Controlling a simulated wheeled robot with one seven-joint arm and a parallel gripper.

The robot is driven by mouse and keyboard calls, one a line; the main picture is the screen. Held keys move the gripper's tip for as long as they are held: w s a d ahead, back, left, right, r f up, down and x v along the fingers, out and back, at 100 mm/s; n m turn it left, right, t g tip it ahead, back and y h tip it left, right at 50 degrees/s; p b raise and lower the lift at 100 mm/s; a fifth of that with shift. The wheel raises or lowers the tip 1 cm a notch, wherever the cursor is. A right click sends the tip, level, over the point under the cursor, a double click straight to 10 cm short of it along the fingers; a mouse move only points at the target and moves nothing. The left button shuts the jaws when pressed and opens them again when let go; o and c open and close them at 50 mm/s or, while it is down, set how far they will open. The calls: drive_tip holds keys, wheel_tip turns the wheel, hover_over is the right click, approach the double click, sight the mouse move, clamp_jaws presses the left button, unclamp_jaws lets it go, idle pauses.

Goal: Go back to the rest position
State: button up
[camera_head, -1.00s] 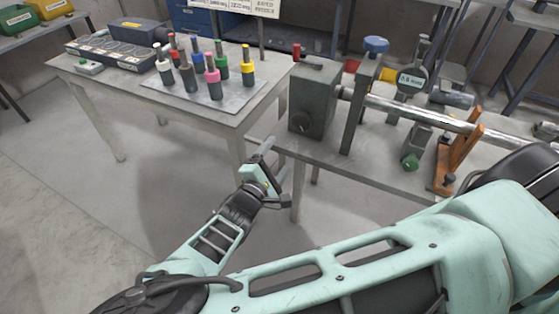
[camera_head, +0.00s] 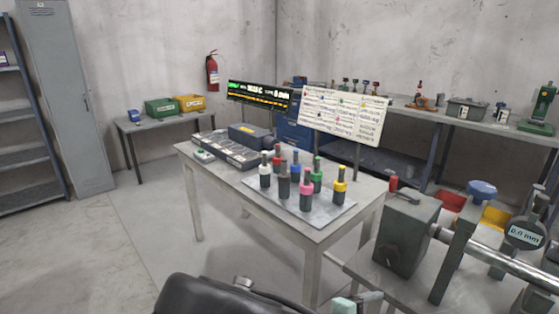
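Only a small part of my gripper (camera_head: 362,300) shows at the bottom edge, right of centre, in front of the white table. Its fingers are too cut off to tell open from shut. A dark part of my arm fills the bottom of the view, left of the gripper. Most of the arm is out of view. The white table (camera_head: 330,236) carries a metal plate (camera_head: 338,213) with several colour-topped tools standing upright. The metal bench fixture (camera_head: 408,233) with a steel shaft and a dial gauge (camera_head: 524,232) reading 0.0 mm stands at the right.
A power strip-like dark box (camera_head: 228,152) lies on the table's left. A notice board (camera_head: 343,117) and a lit display (camera_head: 260,95) stand behind. Grey shelving and a locker (camera_head: 66,90) are at the left. The floor at left is clear.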

drive_tip(key=s+a+r+m+g+y, duration=0.2)
drive_tip(key=s+r+g+y, duration=0.1)
drive_tip(key=s+g, duration=0.15)
drive_tip(key=s+a+r+m+g+y, duration=0.1)
drive_tip(key=s+a+r+g+y, duration=0.15)
drive_tip(key=s, duration=0.25)
drive_tip(key=s+a+r+y, duration=0.1)
drive_tip(key=s+r+y, duration=0.3)
drive_tip(key=r, duration=0.4)
drive_tip(key=s+a+r+t+y, duration=0.1)
drive_tip(key=s+r+y, duration=0.3)
drive_tip(key=r, duration=0.4)
drive_tip(key=shift+a+r+m, duration=0.25)
drive_tip(key=shift+r+m, duration=0.05)
drive_tip(key=shift+s+f, duration=0.1)
drive_tip(key=shift+c, duration=0.2)
